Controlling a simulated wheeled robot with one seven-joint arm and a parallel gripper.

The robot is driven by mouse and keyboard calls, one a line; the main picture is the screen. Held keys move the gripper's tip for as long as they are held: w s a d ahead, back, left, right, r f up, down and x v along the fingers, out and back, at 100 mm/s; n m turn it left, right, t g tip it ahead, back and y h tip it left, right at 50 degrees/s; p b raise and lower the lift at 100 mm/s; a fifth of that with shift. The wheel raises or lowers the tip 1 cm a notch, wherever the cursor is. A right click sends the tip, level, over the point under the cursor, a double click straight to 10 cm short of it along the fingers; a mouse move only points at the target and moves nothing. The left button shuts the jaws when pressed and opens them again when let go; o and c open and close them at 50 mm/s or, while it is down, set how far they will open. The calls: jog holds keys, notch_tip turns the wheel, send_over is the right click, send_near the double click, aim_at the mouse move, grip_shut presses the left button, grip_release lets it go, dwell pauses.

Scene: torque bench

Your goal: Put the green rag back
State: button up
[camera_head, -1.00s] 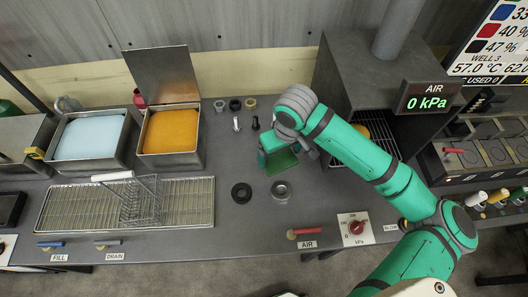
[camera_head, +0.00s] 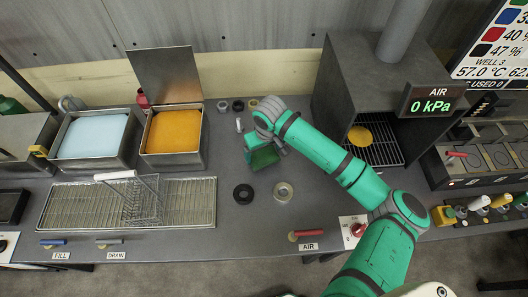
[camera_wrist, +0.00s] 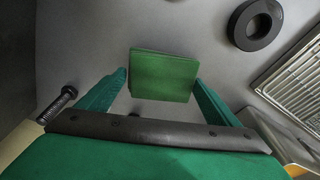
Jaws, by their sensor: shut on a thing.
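The green rag (camera_head: 264,158) is a folded dark green square in my gripper (camera_head: 260,150), over the middle of the grey bench. In the wrist view the rag (camera_wrist: 163,76) lies between the two green fingers of my gripper (camera_wrist: 160,80), which are shut on its sides. It seems to be held above the bench top, but the exact height is hard to tell.
A black ring (camera_head: 243,194) and a steel ring (camera_head: 284,192) lie just in front of the gripper. Bolts and small rings lie behind it. A wire rack (camera_head: 190,203) and an orange tank (camera_head: 174,131) stand left, a grey booth (camera_head: 345,95) right.

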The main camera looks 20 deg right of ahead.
aim_at(266, 159)
jog(key=shift+f, duration=0.25)
jog(key=shift+f, duration=0.15)
jog(key=o, duration=0.8)
jog(key=shift+o, duration=0.2)
notch_tip(266, 159, up, 12)
jog(key=s, duration=0.1)
jog(key=shift+s, duration=0.35)
jog(key=shift+d, duration=0.1)
